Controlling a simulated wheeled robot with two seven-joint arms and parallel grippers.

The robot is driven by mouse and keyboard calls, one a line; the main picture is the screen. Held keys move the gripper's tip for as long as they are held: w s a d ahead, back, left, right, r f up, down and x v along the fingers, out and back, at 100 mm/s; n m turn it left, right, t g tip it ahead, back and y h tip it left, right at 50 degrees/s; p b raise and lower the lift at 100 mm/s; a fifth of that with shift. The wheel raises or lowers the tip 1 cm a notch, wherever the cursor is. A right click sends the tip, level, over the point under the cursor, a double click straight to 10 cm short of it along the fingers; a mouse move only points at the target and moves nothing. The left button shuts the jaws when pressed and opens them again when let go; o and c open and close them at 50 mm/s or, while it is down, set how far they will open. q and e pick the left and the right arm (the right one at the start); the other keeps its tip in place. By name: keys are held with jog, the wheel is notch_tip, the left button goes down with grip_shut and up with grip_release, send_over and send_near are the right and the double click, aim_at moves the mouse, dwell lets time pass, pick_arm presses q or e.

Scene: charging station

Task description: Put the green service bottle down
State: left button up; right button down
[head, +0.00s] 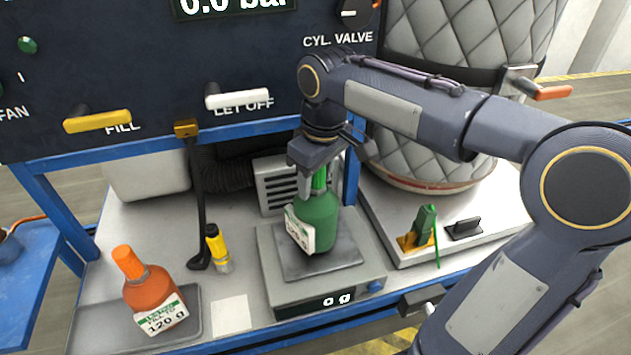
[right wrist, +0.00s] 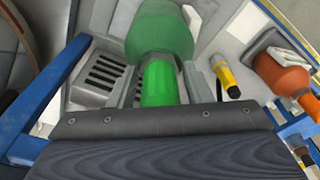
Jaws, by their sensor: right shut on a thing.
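The green service bottle (head: 317,221) is upright over the dark pan of the weighing scale (head: 280,294), whose display reads 0 g. I cannot tell whether its base touches the pan. My right gripper (head: 318,178) is above the scale, shut on the bottle's neck. In the right wrist view the bottle's bright green neck (right wrist: 159,84) sits between the fingers of the right gripper (right wrist: 160,88), with its wider body beyond. A white label hangs on the bottle's left side. My left gripper is not in view.
An orange bottle (head: 146,283) labelled 120 g stands on a dark mat at left. A yellow-black tool (head: 217,248) stands between it and the scale. The control panel (head: 150,60) rises behind, and a quilted cylinder (head: 440,150) stands behind right. A white square left of the scale is clear.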

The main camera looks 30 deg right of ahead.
jog(key=shift+f, duration=0.4)
jog(key=shift+f, duration=0.15)
jog(key=c, duration=0.7)
grip_release()
jog(key=r, duration=0.4)
jog(key=s+r+p, duration=0.1)
jog(key=r, duration=0.7)
jog(key=shift+s+d+p, duration=0.2)
jog(key=shift+s+p, duration=0.05)
jog(key=shift+p, duration=0.15)
jog(key=s+a+f+m+t+y, duration=0.1)
jog(key=s+f+m, duration=0.1)
jog(key=s+f, duration=0.3)
jog(key=s+a+f+m+t+y, duration=0.1)
jog(key=s+a+f+m, duration=0.1)
jog(key=s+f, duration=0.3)
jog(key=s+a+f+m+t+y, duration=0.1)
jog(key=s+a+f+t, duration=0.1)
jog(key=s+f, duration=0.4)
jog(key=shift+f+m, duration=0.4)
jog(key=shift+f, duration=0.35)
